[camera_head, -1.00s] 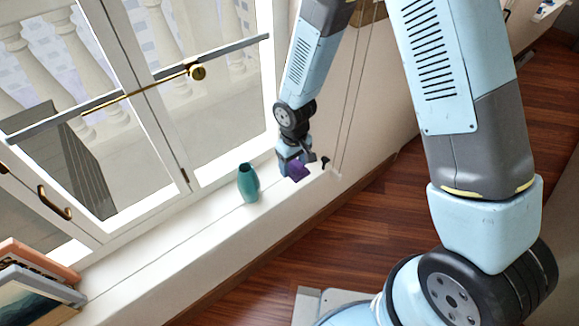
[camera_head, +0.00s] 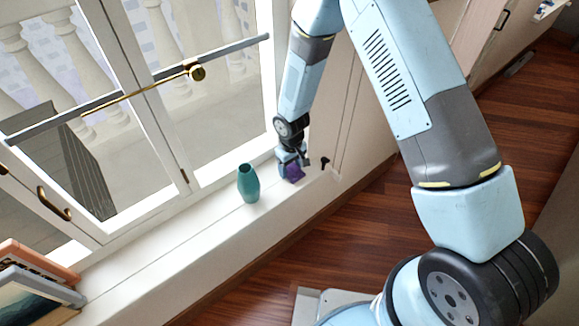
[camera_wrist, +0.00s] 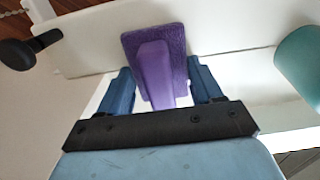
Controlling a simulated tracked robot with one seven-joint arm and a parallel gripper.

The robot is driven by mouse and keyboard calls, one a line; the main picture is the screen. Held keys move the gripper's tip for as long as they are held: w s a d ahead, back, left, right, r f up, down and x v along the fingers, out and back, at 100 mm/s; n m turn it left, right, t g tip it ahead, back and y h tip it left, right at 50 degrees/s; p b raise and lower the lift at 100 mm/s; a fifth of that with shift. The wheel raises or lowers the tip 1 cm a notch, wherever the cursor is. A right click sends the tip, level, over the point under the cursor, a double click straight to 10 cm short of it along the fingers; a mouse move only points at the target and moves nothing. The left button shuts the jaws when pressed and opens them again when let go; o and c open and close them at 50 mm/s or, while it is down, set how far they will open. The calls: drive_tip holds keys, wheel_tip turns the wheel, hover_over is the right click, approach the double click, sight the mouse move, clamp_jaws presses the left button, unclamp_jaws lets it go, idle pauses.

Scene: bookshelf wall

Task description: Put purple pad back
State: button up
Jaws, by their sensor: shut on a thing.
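The purple pad (camera_wrist: 153,52) is a fuzzy block with a smooth purple handle, seen between the two blue fingers in the wrist view. My gripper (camera_wrist: 160,88) is shut on its handle. In the head view my gripper (camera_head: 291,166) is low at the right end of the white window sill, with the purple pad (camera_head: 293,174) at its tip. The pad is at or just above the sill; I cannot tell whether it touches.
A teal vase (camera_head: 248,184) stands on the sill left of my gripper, and shows at right in the wrist view (camera_wrist: 301,63). A black knob (camera_head: 324,162) is close to the right. The window (camera_head: 150,100) rises behind.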

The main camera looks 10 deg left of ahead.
drive_tip(key=shift+f, duration=0.15)
drive_tip(key=o, duration=1.1)
wheel_tip(320, 180, up, 12)
idle(0.5)
